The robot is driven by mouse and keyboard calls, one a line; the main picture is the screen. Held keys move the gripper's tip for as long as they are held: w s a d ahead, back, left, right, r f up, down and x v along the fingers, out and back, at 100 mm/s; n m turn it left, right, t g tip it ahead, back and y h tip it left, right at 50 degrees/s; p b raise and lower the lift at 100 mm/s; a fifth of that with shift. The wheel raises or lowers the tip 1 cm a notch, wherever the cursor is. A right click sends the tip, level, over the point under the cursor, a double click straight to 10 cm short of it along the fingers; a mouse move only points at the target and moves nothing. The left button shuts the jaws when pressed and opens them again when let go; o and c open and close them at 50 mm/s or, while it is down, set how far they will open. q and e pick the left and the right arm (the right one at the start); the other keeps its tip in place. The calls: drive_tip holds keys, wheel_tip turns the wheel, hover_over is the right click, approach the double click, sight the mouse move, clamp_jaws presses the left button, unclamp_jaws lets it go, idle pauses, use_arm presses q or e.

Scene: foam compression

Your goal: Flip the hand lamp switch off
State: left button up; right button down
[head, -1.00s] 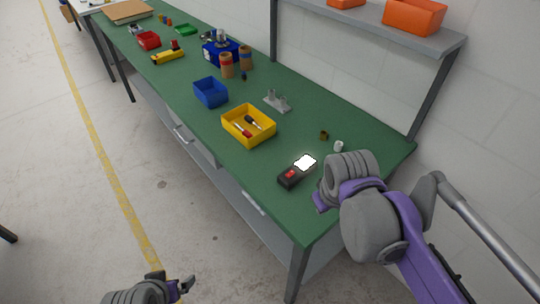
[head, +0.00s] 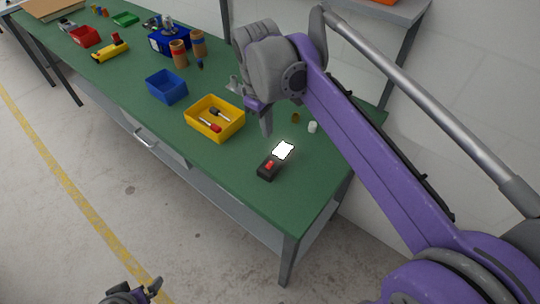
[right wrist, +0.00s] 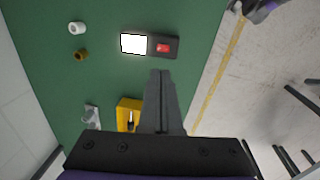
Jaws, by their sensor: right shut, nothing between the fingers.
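The hand lamp (head: 264,173) lies on the green workbench near its front right end. It has a black body, a red switch (head: 269,165) and a panel (head: 284,150) glowing white. In the right wrist view the lit panel (right wrist: 134,43) is left of the red switch (right wrist: 163,47), and both are in plain sight. My right gripper (head: 266,130) is shut and empty, above the bench behind the lamp. In the right wrist view its closed fingers (right wrist: 160,75) point toward the lamp, apart from it. My left gripper (head: 141,290) is low at the bottom edge, partly cut off, far from the lamp.
A yellow bin (head: 214,133) with screwdrivers and a blue bin (head: 166,97) stand left of the lamp. A white cylinder (head: 312,127) and a small brown piece (head: 295,118) are behind it. A grey fixture (right wrist: 92,115) is farther along.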

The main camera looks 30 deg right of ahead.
sight(272, 162)
drive_tip(key=f, duration=0.4)
drive_tip(key=d+f, duration=0.1)
drive_tip(key=f, duration=0.8)
drive_tip(key=shift+w+d+f+b, duration=0.15)
drive_tip(key=shift+w+d+b, duration=0.05)
drive_tip(key=shift+w+b, duration=0.2)
